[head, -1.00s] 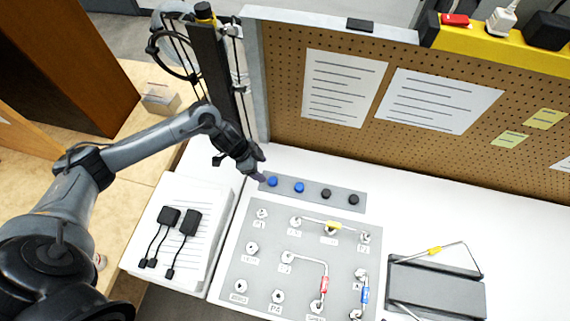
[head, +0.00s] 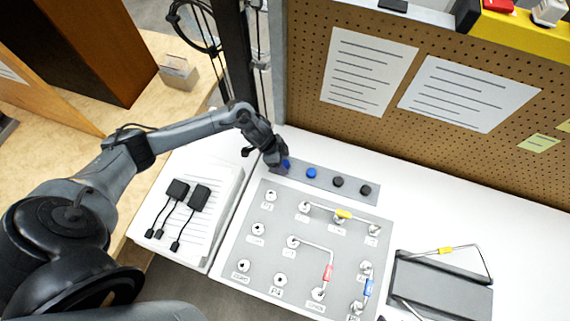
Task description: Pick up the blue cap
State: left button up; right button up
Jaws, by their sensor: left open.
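Two blue caps sit on a narrow grey strip (head: 325,179) at the back of the white table. The left blue cap (head: 287,164) is partly hidden by my left gripper (head: 280,162). The other blue cap (head: 311,173) stands clear to its right. Two black caps (head: 337,182) (head: 365,190) sit further right on the same strip. My left gripper is open, with its fingers at the left blue cap. I cannot tell whether they touch it. My right gripper is not in view.
A grey panel (head: 258,270) with several fittings and yellow, red and blue marked tubes lies in front of the strip. Black adapters (head: 198,198) lie on a white stack at left. A dark rack (head: 440,285) is at right. A pegboard (head: 310,60) rises behind.

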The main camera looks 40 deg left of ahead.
pick_arm(q)
jog(key=shift+w+d+f, duration=0.1)
jog(key=shift+d+f, duration=0.05)
jog(key=shift+f, duration=0.2)
jog(key=c, duration=1.1)
